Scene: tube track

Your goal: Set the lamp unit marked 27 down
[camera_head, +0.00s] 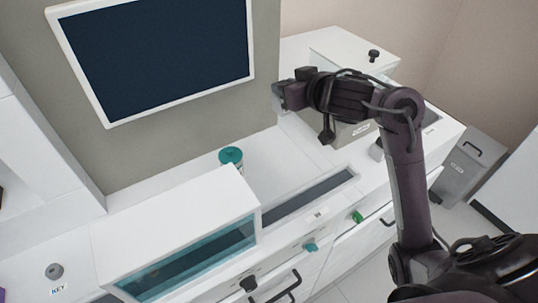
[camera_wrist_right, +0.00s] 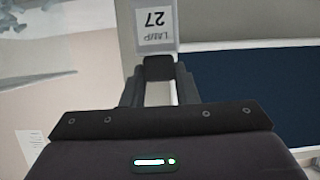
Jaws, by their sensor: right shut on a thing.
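The lamp unit (camera_wrist_right: 158,38) is a pale grey piece with a white label reading LAMP 27, upside down in the right wrist view. My right gripper (camera_wrist_right: 159,68) is shut on its near end, and the far end runs out of the top of that view. In the head view my right gripper (camera_head: 283,94) is raised in front of the wall, right of the dark screen and above the white counter. The lamp unit is hard to make out there. My left gripper is not in view.
A dark screen (camera_head: 158,52) hangs on the back panel. A teal-lidded jar (camera_head: 231,157) stands on the white counter (camera_head: 190,186) behind a glass-fronted case (camera_head: 185,262). A grey box (camera_head: 345,131) sits behind my right arm. A grey bin (camera_head: 466,168) stands at right.

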